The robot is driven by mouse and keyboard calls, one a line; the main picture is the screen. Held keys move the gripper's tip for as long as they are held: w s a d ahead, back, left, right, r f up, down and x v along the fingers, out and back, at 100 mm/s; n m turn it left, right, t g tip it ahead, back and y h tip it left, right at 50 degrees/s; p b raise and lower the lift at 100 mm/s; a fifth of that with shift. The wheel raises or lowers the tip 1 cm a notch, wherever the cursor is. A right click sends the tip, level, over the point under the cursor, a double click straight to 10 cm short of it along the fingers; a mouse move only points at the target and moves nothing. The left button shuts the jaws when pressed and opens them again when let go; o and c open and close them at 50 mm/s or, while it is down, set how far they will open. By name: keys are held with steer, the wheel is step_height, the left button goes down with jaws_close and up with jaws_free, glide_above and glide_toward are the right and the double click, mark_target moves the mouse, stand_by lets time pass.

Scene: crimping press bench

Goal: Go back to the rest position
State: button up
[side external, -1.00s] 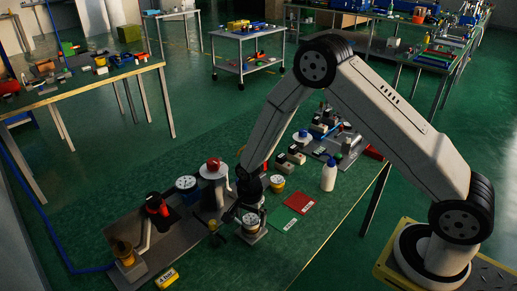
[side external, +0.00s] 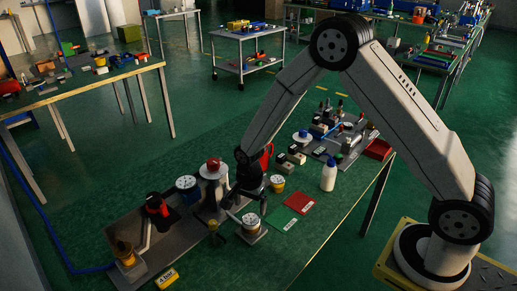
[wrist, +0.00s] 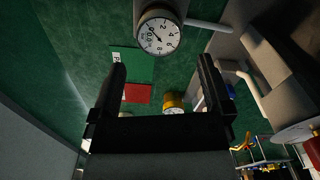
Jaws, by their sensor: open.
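My gripper (side external: 252,203) hangs over the near bench, just above and behind a white-faced dial gauge (side external: 250,219) on a grey block. In the wrist view my two dark fingers (wrist: 163,85) are spread wide, with nothing held between them. The white gauge (wrist: 157,37) shows there beyond the fingertips, apart from them. A yellow-bodied gauge (side external: 277,183) stands right of my gripper and also shows low between the fingers in the wrist view (wrist: 173,103). The arm is bent, with its elbow high.
A press with a red top (side external: 213,165) and a blue gauge (side external: 186,184) stand left of my gripper. A red card (side external: 299,203), a green card (side external: 284,220) and a white bottle (side external: 328,177) lie or stand to the right. A yellow block (side external: 167,277) sits at the front.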

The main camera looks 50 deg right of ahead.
steer(key=shift+s+d+r+n, duration=0.15)
steer(key=shift+r+n, duration=0.15)
steer(key=shift+r, duration=0.15)
steer(key=s+d+r+n+t, duration=0.2)
steer(key=s+r+n, duration=1)
steer(key=s+n, duration=0.2)
steer(key=shift+s+d+r+t, duration=0.3)
steer(key=shift+d, duration=0.1)
stand_by(0.4)
